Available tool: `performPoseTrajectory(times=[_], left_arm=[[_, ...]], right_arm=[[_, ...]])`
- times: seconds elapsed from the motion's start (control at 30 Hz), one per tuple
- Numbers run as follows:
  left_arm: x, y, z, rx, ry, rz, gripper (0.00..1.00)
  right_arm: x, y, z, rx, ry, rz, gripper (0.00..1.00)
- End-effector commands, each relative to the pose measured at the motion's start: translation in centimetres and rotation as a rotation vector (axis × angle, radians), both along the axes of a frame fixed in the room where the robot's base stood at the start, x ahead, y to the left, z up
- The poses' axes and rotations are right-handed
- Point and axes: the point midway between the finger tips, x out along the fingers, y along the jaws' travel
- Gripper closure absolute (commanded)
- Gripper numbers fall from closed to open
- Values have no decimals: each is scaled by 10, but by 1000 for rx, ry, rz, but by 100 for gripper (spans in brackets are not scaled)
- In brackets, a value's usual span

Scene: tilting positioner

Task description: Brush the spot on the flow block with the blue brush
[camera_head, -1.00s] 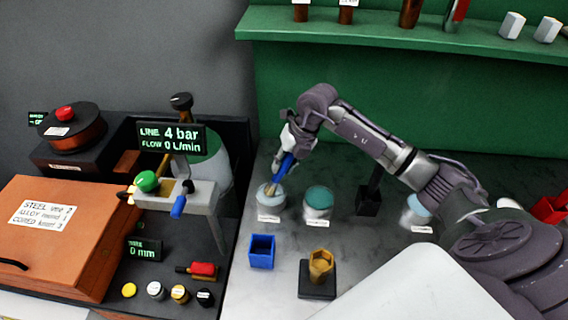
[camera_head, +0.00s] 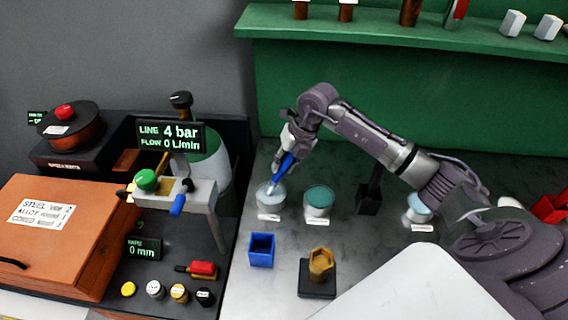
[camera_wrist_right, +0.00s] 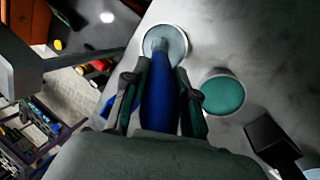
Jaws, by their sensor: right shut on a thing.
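My right gripper (camera_head: 289,152) is shut on the blue brush (camera_head: 284,168) and holds it steeply, bristles down. The brush (camera_wrist_right: 160,100) also shows between the fingers in the right wrist view. Its pale bristle end is at the mouth of the pale blue pot (camera_head: 270,198); I cannot tell how deep it goes. This pot (camera_wrist_right: 165,43) is also at the top of the wrist view. The grey flow block (camera_head: 190,197), with a green knob and a blue lever, stands left of the pots. I cannot make out a spot on it. My left gripper is not in view.
A green-topped pot (camera_head: 318,202) stands right beside the pale blue pot. An empty-looking blue holder (camera_head: 261,251) and a brass hex piece (camera_head: 320,265) on a dark base are in front. A black stand (camera_head: 369,198) is to the right. A display reading 4 bar (camera_head: 170,136) rises behind the block.

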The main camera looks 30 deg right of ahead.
Motion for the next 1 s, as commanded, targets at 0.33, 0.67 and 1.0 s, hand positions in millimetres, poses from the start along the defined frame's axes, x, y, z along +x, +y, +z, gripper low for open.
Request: performPoseTrajectory(times=[0.33, 0.67, 1.0], left_arm=[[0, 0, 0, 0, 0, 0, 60], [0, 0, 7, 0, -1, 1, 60], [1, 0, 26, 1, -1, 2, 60]], right_arm=[[-1, 0, -2, 0, 3, 1, 100], [-1, 0, 9, 0, 3, 1, 100], [0, 0, 38, -2, 1, 1, 100]])
